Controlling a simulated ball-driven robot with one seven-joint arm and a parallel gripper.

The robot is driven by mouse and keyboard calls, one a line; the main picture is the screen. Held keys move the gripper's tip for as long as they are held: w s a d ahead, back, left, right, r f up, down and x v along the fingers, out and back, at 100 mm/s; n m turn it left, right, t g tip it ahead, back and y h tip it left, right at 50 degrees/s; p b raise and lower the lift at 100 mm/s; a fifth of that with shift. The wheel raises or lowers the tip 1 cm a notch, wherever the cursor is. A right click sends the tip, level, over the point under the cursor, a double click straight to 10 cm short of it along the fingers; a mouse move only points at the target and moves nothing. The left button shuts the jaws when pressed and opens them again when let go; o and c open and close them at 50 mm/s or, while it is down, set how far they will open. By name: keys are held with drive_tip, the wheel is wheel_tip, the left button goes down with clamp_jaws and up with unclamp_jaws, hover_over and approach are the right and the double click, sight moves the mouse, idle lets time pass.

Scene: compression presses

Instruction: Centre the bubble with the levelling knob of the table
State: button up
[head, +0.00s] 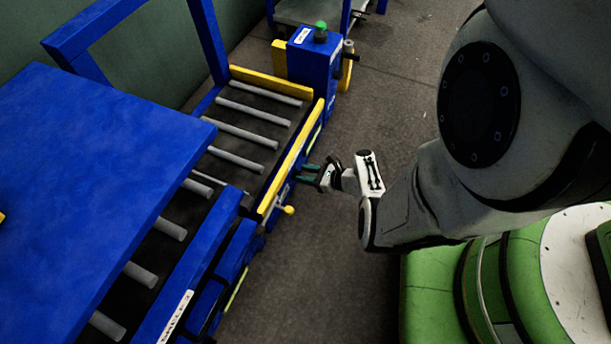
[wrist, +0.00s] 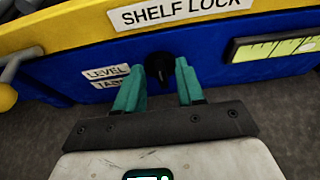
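The levelling knob (wrist: 163,64) is small and black. It sits on the blue side panel beside a partly hidden white label reading LEVEL (wrist: 107,72). My gripper (wrist: 160,80) has two teal fingers, spread apart, with the knob just ahead of their tips and partly overlapped by them. I cannot tell whether they touch it. In the head view my gripper (head: 309,174) is close to the side of the blue roller table (head: 232,265).
A yellow ball-ended lever (head: 289,210) sticks out near my gripper; it also shows in the wrist view (wrist: 6,96). A SHELF LOCK label (wrist: 180,12) is above the knob. A blue post with a green button (head: 320,32) stands behind. Open floor (head: 300,290) lies alongside.

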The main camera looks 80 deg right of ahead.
drive_tip(key=shift+w, duration=0.25)
clamp_jaws()
idle(0.3)
